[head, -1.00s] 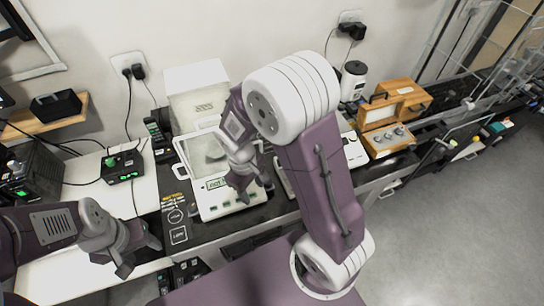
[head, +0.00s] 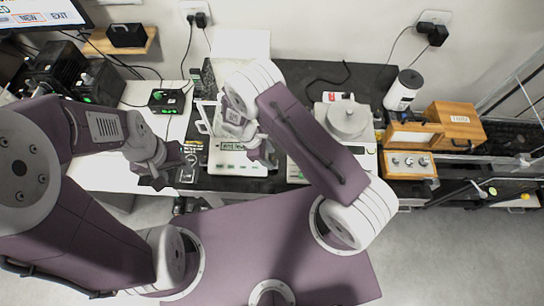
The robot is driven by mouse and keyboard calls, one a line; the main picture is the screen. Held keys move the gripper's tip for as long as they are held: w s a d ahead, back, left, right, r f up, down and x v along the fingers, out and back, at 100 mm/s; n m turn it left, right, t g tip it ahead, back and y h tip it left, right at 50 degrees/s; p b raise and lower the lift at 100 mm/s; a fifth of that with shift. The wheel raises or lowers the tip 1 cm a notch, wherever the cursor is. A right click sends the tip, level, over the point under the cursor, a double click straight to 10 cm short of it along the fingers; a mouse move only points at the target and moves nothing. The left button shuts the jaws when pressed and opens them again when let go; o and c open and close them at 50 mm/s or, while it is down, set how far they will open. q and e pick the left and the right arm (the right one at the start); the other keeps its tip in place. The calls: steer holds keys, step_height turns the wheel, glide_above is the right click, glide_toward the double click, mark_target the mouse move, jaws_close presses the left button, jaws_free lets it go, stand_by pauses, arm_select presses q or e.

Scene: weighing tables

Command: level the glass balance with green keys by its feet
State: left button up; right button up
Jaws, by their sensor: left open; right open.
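The glass balance with green keys (head: 228,160) stands on the dark table top near the front edge. Its lit display faces me, with a row of small keys below it. Its glass chamber is mostly hidden behind my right arm, and its feet are hidden. My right gripper (head: 263,156) is open over the right front part of this balance; I cannot tell whether it touches it. My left gripper (head: 166,176) is open and empty, left of the balance, near the table's front edge.
A second balance with a round pan (head: 347,117) stands to the right. Further right are a white canister (head: 403,91), a wooden case (head: 455,124) and a wooden block with several knobs (head: 410,164). A small black box with green lights (head: 167,101) sits back left.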

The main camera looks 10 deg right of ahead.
mark_target(273, 162)
steer(key=shift+s+d+f, duration=0.1)
steer(key=shift+d+f, duration=0.35)
steer(key=shift+f, duration=0.15)
steer(key=shift+d+f, duration=0.15)
steer(key=shift+f, duration=0.35)
steer(key=shift+a, duration=0.3)
steer(key=shift+d, duration=0.15)
jaws_close()
steer(key=shift+f+m+b, duration=0.3)
steer(key=shift+m+b, duration=0.2)
steer(key=shift+b, duration=0.15)
steer(key=shift+m+g+b, duration=0.35)
steer(key=shift+m+g, duration=0.05)
steer(key=shift+m, duration=0.1)
steer(key=shift+r+m, duration=0.3)
jaws_free()
steer(key=shift+y, duration=0.3)
